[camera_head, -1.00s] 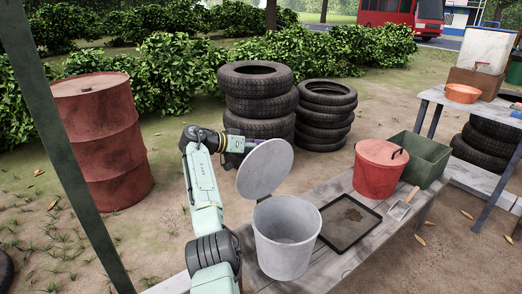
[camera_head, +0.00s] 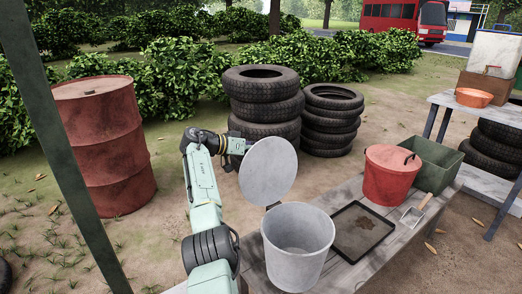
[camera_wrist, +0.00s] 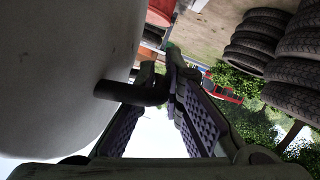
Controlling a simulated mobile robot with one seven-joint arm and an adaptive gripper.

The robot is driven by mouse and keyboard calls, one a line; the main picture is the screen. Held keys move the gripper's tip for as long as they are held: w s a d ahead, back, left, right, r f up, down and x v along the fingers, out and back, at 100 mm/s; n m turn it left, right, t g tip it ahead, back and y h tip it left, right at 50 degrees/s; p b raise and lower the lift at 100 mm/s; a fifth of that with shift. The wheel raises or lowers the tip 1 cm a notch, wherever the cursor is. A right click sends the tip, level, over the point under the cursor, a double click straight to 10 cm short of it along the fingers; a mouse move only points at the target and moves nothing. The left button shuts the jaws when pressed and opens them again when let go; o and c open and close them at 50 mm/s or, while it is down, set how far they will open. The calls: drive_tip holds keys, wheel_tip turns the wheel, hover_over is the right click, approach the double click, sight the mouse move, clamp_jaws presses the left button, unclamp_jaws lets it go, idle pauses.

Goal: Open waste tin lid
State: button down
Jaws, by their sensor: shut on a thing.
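The waste tin (camera_head: 297,262) is a pale grey bucket on the wooden bench, with its inside showing. Its round grey lid (camera_head: 268,171) stands raised and steeply tilted at the tin's back left edge. My gripper (camera_wrist: 166,80) is shut on the lid's dark bent handle (camera_wrist: 133,95) in the wrist view. There the lid's pale outer face (camera_wrist: 60,70) fills the left side. In the head view my gripper is behind the lid, so its fingertips are hidden.
A black tray (camera_head: 361,232), a lidded red bucket (camera_head: 388,180), a scraper (camera_head: 412,216) and a green crate (camera_head: 437,168) stand on the bench right of the tin. Stacked tyres (camera_head: 265,110) are behind the lid. A red barrel (camera_head: 108,150) stands at left.

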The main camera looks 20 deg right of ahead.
drive_tip(key=c, duration=2)
unclamp_jaws()
drive_tip(key=shift+d+r, duration=0.1)
drive_tip(key=v, duration=1.2)
